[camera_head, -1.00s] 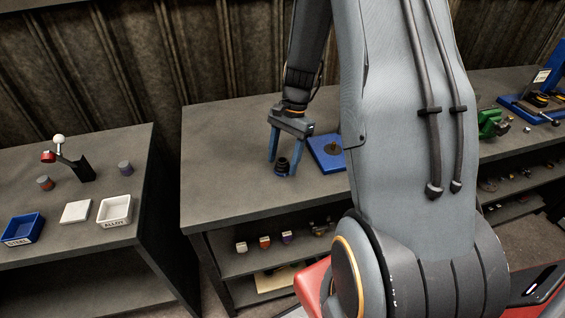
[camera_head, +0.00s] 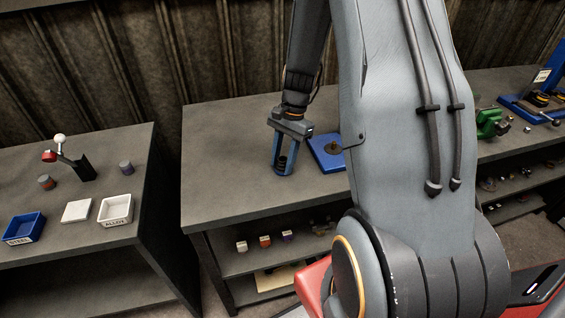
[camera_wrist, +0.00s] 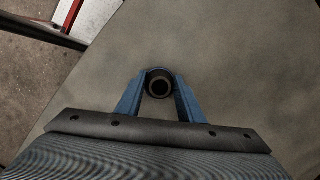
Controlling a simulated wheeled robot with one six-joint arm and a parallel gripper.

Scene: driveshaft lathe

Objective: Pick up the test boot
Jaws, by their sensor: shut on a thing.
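The test boot (camera_head: 282,163) is a small black ribbed piece on the middle table, left of a blue plate. My gripper (camera_head: 284,170) points down over it, with its two blue fingers shut on its sides. In the wrist view the boot (camera_wrist: 159,84) shows from above as a dark ring with a round hole, between the fingertips of my gripper (camera_wrist: 160,88). The boot looks upright. I cannot tell whether its bottom touches the tabletop.
A blue plate (camera_head: 319,155) with a dark round part (camera_head: 334,147) lies just right of my gripper. The middle tabletop (camera_head: 225,170) is clear to the left. The left table holds a blue tray (camera_head: 38,231), a white tray (camera_head: 128,203) and a lever device (camera_head: 80,169).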

